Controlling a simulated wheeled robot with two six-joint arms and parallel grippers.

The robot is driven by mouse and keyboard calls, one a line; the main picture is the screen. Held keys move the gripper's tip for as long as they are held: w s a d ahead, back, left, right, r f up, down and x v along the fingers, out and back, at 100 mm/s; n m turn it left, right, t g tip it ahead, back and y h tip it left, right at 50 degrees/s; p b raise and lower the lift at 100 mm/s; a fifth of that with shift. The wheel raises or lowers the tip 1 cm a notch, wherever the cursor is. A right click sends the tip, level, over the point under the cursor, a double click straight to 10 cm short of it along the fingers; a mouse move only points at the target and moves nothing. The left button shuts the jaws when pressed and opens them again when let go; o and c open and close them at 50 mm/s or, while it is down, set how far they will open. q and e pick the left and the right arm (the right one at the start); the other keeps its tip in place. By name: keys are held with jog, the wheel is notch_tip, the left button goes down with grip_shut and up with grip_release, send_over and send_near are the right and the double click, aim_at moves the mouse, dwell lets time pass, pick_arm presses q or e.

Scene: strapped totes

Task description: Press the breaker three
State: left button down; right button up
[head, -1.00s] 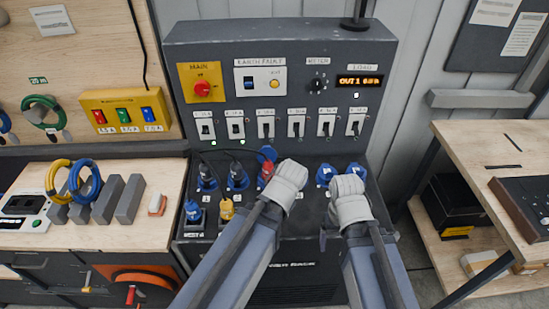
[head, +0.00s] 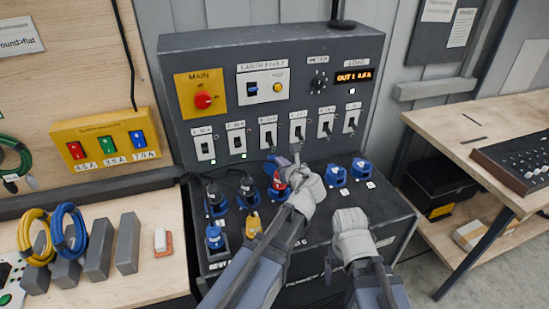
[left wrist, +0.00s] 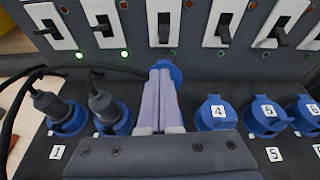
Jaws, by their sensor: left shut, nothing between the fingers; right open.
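Breaker three (head: 268,137) is the third white switch from the left in the row on the grey power rack. In the left wrist view it is the switch (left wrist: 165,22) straight ahead, its dark lever pointing down. My left gripper (head: 283,164) is just below it, apart from it. Its pale fingers (left wrist: 161,75) are shut and empty, with a blue socket cap partly hidden behind the tips. My right gripper (head: 349,215) is open over the rack's front right; its fingers barely show.
Green lights (left wrist: 80,57) glow under breakers one and two; the light under three is unlit. Plugs with cables (left wrist: 50,108) stand in sockets left of my left fingers. Capped blue sockets (left wrist: 217,112) lie to their right. Breaker four (head: 298,127) is close by.

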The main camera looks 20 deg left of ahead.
aim_at(270, 142)
pick_arm(q)
jog(key=shift+w+d+r+m+t, duration=0.2)
jog(key=shift+w+m+t, duration=0.1)
jog(key=shift+m, duration=0.3)
jog(key=shift+f, duration=0.1)
jog(key=b+x, duration=0.3)
jog(key=x, duration=0.7)
jog(key=shift+s, duration=0.1)
